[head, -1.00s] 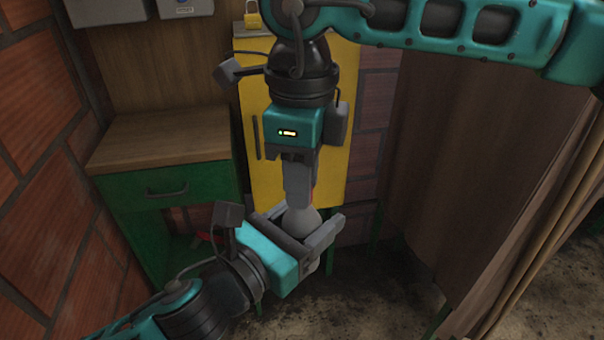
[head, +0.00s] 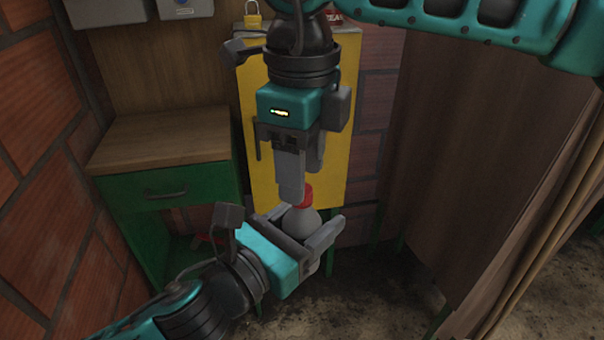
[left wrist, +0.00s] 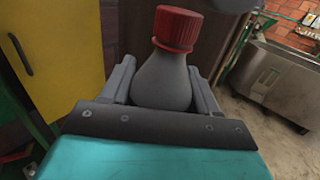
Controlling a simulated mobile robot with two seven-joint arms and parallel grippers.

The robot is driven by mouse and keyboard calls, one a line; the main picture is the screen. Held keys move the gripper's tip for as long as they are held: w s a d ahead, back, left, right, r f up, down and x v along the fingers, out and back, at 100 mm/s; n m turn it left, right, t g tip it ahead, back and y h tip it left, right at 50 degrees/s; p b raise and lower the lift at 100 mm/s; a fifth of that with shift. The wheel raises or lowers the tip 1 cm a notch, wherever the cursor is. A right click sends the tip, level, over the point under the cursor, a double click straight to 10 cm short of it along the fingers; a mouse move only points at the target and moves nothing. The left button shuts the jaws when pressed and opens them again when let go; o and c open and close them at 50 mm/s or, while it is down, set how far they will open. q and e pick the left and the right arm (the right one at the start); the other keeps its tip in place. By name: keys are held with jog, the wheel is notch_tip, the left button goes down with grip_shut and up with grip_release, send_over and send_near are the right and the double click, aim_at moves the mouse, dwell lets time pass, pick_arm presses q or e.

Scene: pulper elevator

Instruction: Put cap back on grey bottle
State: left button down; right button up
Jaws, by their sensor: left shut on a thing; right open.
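The grey bottle (head: 300,222) is held upright in my left gripper (head: 312,236), whose fingers are shut on its body. It also shows in the left wrist view (left wrist: 163,84). The red cap (head: 306,194) sits on top of the bottle's neck; in the left wrist view the cap (left wrist: 178,28) looks seated and about level with the bottle. My right gripper (head: 300,185) is open just above the bottle and points down. Its near finger hides part of the cap in the head view.
A yellow cabinet (head: 275,165) with a padlock (head: 253,20) on top stands behind the grippers. A green drawer unit with a wooden top (head: 160,138) is at the left. A wooden panel (head: 455,140) stands at the right. Metal equipment (left wrist: 285,80) shows in the left wrist view.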

notch_tip(320, 180, up, 3)
jog(key=shift+f, duration=0.2)
jog(key=shift+c, duration=0.4)
jog(key=r+n, duration=0.1)
jog(key=n, duration=0.2)
jog(key=shift+a+r, duration=0.1)
jog(key=shift+r, duration=0.1)
notch_tip(320, 180, up, 2)
jog(key=n, duration=0.4)
jog(key=shift+f, duration=0.15)
send_over(302, 231)
jog(key=w, duration=0.2)
jog(key=shift+w+f, duration=0.1)
jog(key=shift+f, duration=3.8)
jog(key=shift+c, duration=0.3)
